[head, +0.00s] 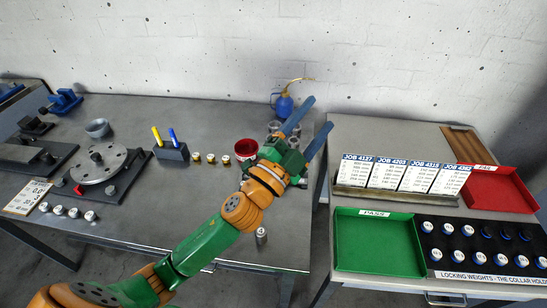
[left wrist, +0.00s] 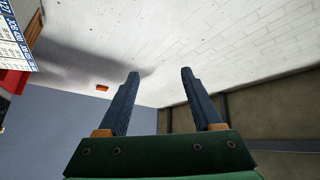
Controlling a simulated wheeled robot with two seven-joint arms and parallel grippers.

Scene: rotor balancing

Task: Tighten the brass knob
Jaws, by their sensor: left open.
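I cannot single out a brass knob for certain. Several small brass-coloured pieces (head: 210,158) stand in a row on the steel table in the head view. The round rotor disc (head: 98,163) with holes sits on a dark base plate at the left of that table. My left gripper (head: 320,113) is open and empty, raised over the table's right edge, its two blue fingers pointing up and right. In the left wrist view the fingers (left wrist: 160,73) are apart with only wall behind them. My right gripper is not in view.
A pen block (head: 172,152), a red cup (head: 246,149) and a blue oil can (head: 284,106) stand on the table. Silver cylinders (head: 74,212) stand at front left. A second table holds a green tray (head: 378,242), a red tray (head: 497,190) and job cards (head: 400,174).

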